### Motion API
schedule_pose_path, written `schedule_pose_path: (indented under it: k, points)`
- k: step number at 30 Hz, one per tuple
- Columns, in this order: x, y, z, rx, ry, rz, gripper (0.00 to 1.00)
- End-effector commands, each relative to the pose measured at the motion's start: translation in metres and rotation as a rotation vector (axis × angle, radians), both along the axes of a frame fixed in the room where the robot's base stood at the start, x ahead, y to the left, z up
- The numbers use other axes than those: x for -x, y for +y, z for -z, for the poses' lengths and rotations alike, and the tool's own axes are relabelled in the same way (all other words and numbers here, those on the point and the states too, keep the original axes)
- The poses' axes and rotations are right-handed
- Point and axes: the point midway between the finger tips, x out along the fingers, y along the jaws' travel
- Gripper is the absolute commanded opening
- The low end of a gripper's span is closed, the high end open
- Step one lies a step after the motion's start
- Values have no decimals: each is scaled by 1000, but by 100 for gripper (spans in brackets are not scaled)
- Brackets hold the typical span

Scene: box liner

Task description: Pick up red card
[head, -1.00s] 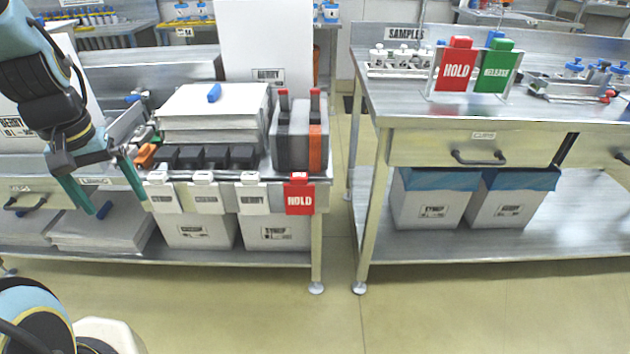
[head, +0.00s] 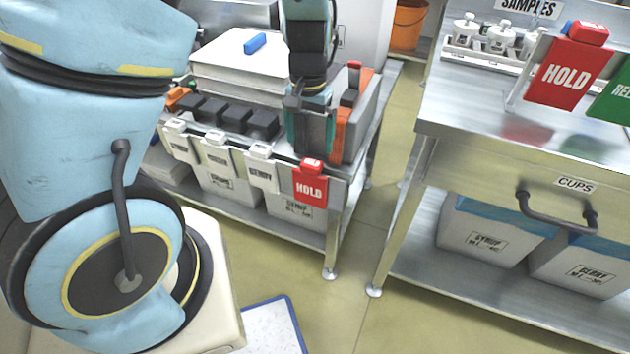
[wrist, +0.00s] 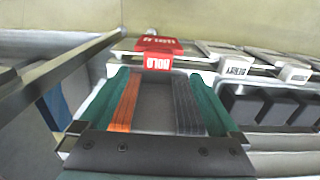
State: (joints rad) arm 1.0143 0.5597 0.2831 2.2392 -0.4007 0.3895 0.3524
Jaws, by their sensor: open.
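A red card marked HOLD (head: 310,188) hangs on the front rail of the left bench, at the right end of a row of white cards. In the wrist view the red card (wrist: 158,46) lies just beyond the fingertips, centred between them. My gripper (head: 314,152) is open and empty, pointing down behind and above the card in the head view. Its teal fingers also show in the wrist view (wrist: 160,76), spread apart. A second red HOLD card (head: 566,72) stands on the right bench beside a green card (head: 615,95).
White cards (head: 216,150) hang along the same rail. Black blocks (head: 225,116) and a grey organiser with an orange strip (head: 352,125) sit close to my gripper. The right bench (head: 450,105) stands across a clear floor gap.

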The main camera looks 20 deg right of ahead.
Motion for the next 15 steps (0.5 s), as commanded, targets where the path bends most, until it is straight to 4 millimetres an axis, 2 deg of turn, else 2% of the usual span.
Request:
schedule_pose_path:
  k: [1, 8, 15]
  points:
    - [0, 1, 7, -2, 2, -2, 98]
    - [0, 0, 22, -1, 1, -2, 98]
    - [1, -3, 56, -3, 3, -3, 98]
